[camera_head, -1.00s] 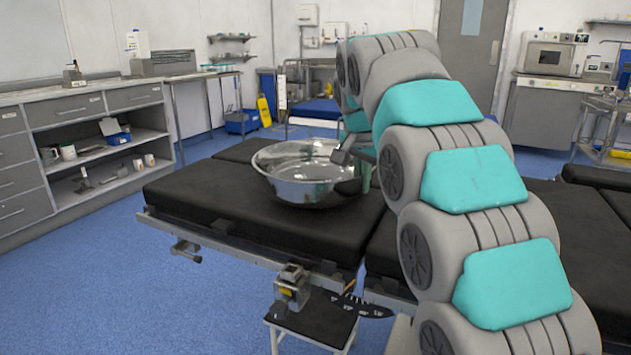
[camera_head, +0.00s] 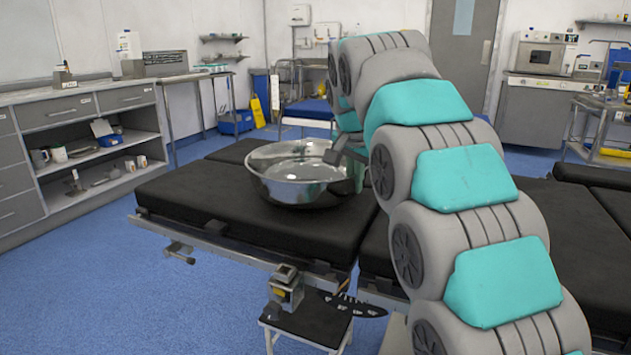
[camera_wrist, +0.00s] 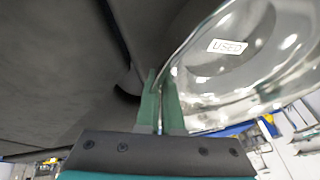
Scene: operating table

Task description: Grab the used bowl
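The used bowl (camera_head: 290,185) is a large shiny metal bowl on or just above the black operating table (camera_head: 190,195); I cannot tell if it touches the pad. In the wrist view the bowl (camera_wrist: 258,78) fills the upper right, and a "USED" label shows on it. My gripper (camera_wrist: 160,85) has its two green fingers close together, with the bowl's thin rim between them. In the head view my gripper (camera_head: 335,152) is at the bowl's right rim, partly hidden by my arm.
A small dark step stool (camera_head: 310,322) stands in front of the table. A grey counter with shelves (camera_head: 85,125) stands at the left. The blue floor between counter and table is clear.

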